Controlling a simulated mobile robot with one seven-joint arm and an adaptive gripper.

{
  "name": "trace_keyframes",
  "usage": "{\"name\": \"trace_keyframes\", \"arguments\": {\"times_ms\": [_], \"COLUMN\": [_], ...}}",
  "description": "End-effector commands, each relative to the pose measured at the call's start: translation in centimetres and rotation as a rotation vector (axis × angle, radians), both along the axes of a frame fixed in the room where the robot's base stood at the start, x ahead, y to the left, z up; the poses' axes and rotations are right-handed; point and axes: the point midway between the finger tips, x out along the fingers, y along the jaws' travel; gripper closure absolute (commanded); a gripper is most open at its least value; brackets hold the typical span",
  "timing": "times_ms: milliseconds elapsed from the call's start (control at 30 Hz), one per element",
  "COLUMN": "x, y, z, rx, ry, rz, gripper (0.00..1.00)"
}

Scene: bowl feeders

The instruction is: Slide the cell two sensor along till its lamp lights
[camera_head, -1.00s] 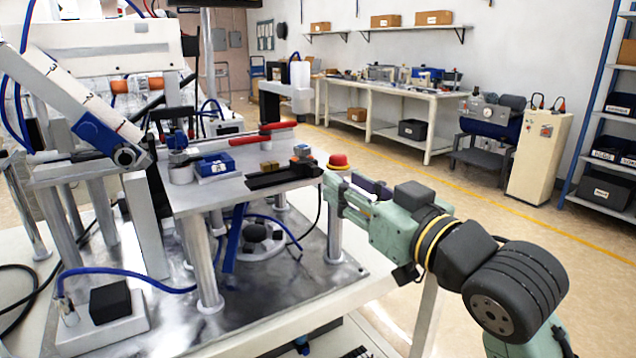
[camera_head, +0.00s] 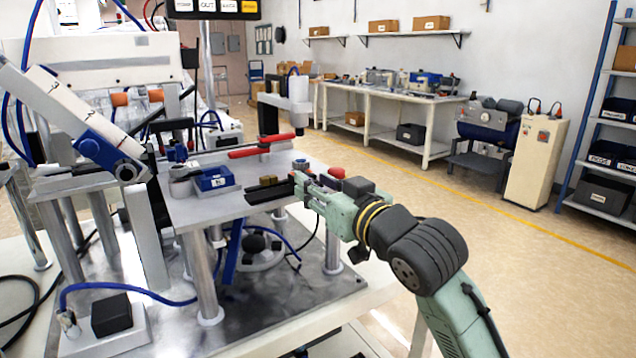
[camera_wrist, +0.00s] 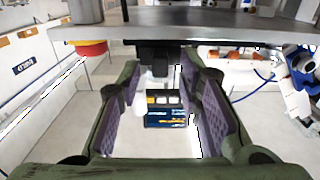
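A small grey-and-dark block (camera_head: 300,163), which looks like the sensor, sits at the right end of a black rail (camera_head: 268,192) on the metal plate (camera_head: 195,208). Its cell label and lamp are too small to read. My gripper (camera_head: 298,182) is at the plate's right edge, close beside the block. In the wrist view my gripper (camera_wrist: 163,72) has its purple-padded fingers apart, with a clear gap between them. A dark block (camera_wrist: 155,54) shows beyond the fingertips, under the plate edge (camera_wrist: 215,22). I cannot tell whether the fingers touch it.
A red button (camera_head: 337,172) is close behind my gripper and also shows in the wrist view (camera_wrist: 90,48). A blue box (camera_head: 214,180), brass blocks (camera_head: 268,181) and a red-handled clamp (camera_head: 262,145) are on the plate.

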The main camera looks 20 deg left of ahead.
Motion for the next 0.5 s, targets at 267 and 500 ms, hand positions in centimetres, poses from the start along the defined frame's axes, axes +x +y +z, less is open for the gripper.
{"name": "trace_keyframes", "arguments": {"times_ms": [267,500], "x": [-0.01,-0.02], "y": [0.01,0.0], "z": [-0.02,-0.02], "rx": [0.0,0.0], "ry": [0.0,0.0], "rz": [0.0,0.0], "gripper": [0.73,0.89]}}
